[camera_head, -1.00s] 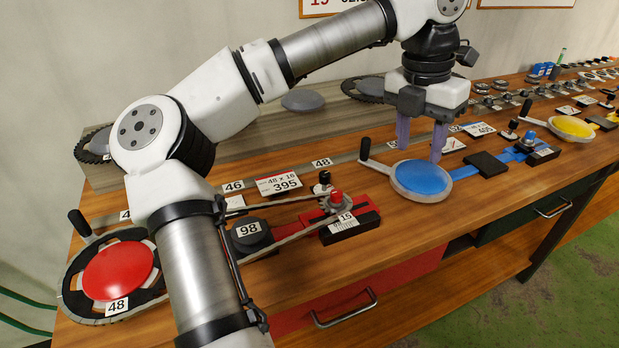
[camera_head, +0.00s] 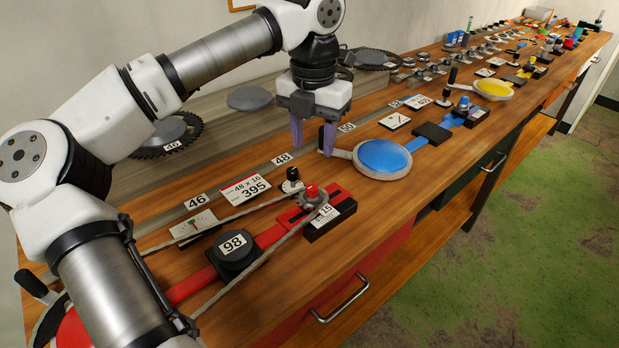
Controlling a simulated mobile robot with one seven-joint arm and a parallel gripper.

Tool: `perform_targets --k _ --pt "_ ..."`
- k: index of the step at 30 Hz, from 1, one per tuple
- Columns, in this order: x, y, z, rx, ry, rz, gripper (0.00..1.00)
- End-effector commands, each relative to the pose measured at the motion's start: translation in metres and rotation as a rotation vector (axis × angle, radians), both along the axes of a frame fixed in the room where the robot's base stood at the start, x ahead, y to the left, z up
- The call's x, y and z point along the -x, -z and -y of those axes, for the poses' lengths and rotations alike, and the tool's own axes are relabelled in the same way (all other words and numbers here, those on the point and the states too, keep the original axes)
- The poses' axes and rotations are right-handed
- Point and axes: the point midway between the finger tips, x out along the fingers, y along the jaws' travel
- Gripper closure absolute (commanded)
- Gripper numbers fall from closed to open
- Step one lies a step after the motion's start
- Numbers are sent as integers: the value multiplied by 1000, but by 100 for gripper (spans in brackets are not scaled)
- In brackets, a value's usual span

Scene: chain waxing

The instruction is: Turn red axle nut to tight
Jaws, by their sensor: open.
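The red axle nut (camera_head: 311,191) sits on the small sprocket at the right end of the red bar, by the block marked 15 (camera_head: 327,213). A chain (camera_head: 262,217) loops around that sprocket and runs left. My gripper (camera_head: 313,149) points down with its two purple fingers apart and nothing between them. It is above and behind the nut in the picture, near the 48 label on the bench, and does not touch the nut. A small black-topped knob (camera_head: 292,177) stands just behind the nut.
The blue disc (camera_head: 383,157) with its crank handle lies just right of my gripper. The black weight marked 98 (camera_head: 234,251) and a dial card (camera_head: 194,228) lie left of the nut. The red disc (camera_head: 75,331) is partly hidden by my arm. A yellow disc (camera_head: 493,88) stands farther right.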

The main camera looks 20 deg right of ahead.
Motion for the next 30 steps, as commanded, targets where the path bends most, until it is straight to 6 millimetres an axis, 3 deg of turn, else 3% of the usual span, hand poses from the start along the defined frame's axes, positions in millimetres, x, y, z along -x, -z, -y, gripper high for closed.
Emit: perform_targets --k 9,15,27,30 --pt "1 66 0 1 1 -4 56" --pt "0 93 0 0 0 -3 56" --pt "0 102 0 -1 0 -1 56" --pt "0 102 0 0 0 -1 66"
